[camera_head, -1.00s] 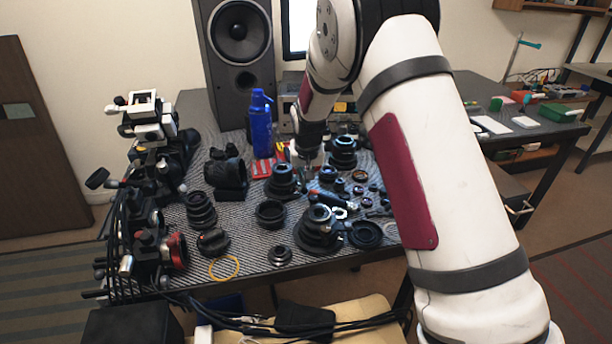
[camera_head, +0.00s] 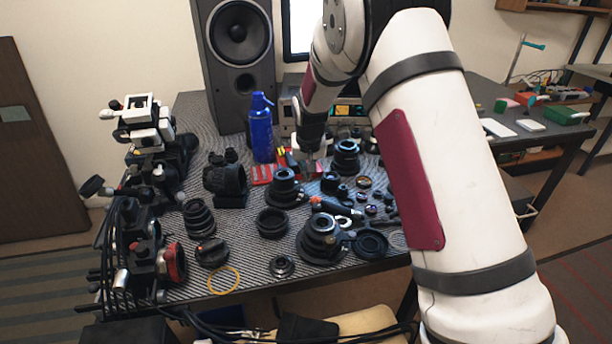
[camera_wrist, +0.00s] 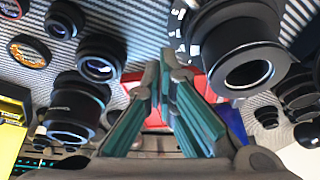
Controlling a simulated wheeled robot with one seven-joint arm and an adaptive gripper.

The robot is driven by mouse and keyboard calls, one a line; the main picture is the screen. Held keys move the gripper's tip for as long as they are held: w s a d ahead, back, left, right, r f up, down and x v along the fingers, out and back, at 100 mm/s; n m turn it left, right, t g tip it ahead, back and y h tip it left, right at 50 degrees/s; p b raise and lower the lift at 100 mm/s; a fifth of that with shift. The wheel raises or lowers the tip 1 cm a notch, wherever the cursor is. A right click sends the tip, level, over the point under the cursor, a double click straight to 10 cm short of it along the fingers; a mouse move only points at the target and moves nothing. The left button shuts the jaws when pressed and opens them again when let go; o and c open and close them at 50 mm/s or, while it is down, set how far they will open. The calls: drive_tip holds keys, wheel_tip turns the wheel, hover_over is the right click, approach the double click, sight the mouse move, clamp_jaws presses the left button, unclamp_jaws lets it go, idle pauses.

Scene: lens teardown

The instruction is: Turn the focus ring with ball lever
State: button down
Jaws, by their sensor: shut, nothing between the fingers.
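I cannot make out a ball lever for certain in either view. A black lens assembly (camera_head: 285,188) stands on the mat in the middle of the bench; what looks like the same one shows large at the upper right of the wrist view (camera_wrist: 245,55), with a stepped barrel and open bore. My gripper (camera_head: 303,165) is just behind and right of it in the head view. In the wrist view my gripper (camera_wrist: 163,72) has its teal-padded fingers shut and empty, beside the lens barrel and apart from it in the picture. Another lens (camera_head: 346,158) stands to the right.
A flanged lens (camera_head: 320,240), black rings (camera_head: 271,222) and several small parts crowd the ribbed mat. A blue bottle (camera_head: 262,130) and a red tray (camera_head: 262,174) are behind. A camera rig with cables (camera_head: 145,220) fills the left. A yellow ring (camera_head: 224,280) lies near the front edge.

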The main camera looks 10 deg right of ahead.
drive_tip(key=v, duration=0.9)
drive_tip(key=w+d+f+m+g+y+b, duration=0.1)
drive_tip(key=d+f+m+g+y+b, duration=0.15)
drive_tip(key=d+m+g, duration=0.5)
drive_tip(key=a+f, duration=0.1)
drive_tip(key=f, duration=0.1)
drive_tip(key=s+a+f+m+t, duration=0.1)
drive_tip(key=a+f, duration=0.1)
drive_tip(key=f, duration=0.1)
drive_tip(key=a+f+m+y, duration=0.1)
drive_tip(key=f, duration=0.2)
drive_tip(key=shift+s+a+f+t+b, duration=0.2)
drive_tip(key=shift+s+a+t+b, duration=0.1)
drive_tip(key=shift+a+t, duration=0.05)
drive_tip(key=shift+s+a, duration=0.1)
drive_tip(key=shift+s+a+m+p, duration=0.4)
drive_tip(key=shift+s+m+p, duration=0.05)
drive_tip(key=shift+s+p, duration=0.1)
drive_tip(key=shift+w+f, duration=0.1)
drive_tip(key=shift+w, duration=0.05)
